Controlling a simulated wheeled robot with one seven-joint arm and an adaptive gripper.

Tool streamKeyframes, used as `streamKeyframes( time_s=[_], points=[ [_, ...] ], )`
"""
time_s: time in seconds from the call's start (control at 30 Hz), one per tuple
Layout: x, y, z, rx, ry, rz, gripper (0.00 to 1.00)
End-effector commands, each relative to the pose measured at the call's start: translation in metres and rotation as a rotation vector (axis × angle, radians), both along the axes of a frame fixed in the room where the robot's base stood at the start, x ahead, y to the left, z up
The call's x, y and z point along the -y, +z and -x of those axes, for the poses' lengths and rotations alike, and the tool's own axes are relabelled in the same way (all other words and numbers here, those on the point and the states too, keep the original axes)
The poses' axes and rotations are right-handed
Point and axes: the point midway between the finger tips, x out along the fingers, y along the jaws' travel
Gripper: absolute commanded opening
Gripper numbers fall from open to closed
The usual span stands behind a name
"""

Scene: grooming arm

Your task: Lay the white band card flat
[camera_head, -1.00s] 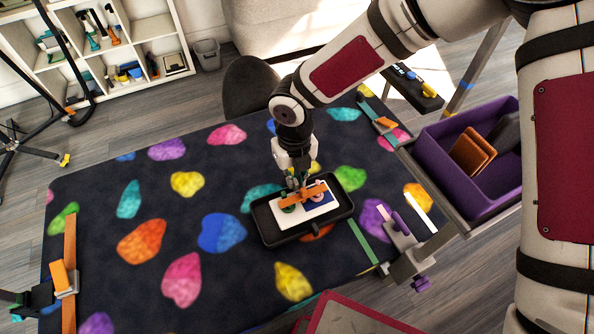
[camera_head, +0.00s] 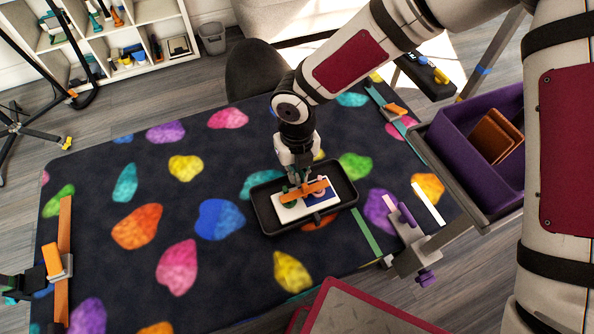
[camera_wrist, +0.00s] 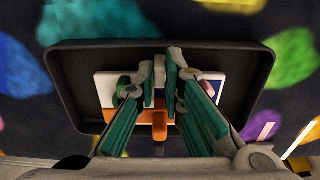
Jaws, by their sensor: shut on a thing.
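A white card (camera_head: 291,209) with a dark blue part lies in or just above a black tray (camera_head: 263,222) on the patterned table; whether it touches the tray floor, I cannot tell. An orange bar (camera_head: 316,187) crosses over the card, with a green round part beside it. My gripper (camera_head: 298,186) points down over the card. The white card also shows there (camera_wrist: 106,86), partly hidden by the fingers. Whether the orange piece is joined to the card is unclear.
The tray's raised rim surrounds the card. A clamp with purple knobs (camera_head: 405,213) stands at the table's right edge, near a purple bin (camera_head: 456,150). An orange clamp (camera_head: 56,259) is at the left edge. The table left of the tray is clear.

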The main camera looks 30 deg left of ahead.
Motion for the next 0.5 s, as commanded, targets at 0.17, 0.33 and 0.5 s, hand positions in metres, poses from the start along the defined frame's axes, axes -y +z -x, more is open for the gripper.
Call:
streamKeyframes(
  time_s=[0.17,0.33,0.5],
  points=[
    [-0.0001,-0.0011,-0.0002,0.000,0.000,0.000,0.00],
    [0.0001,-0.0013,-0.0002,0.000,0.000,0.000,0.33],
    [0.0003,-0.0015,-0.0004,0.001,-0.001,0.001,0.33]
  ],
)
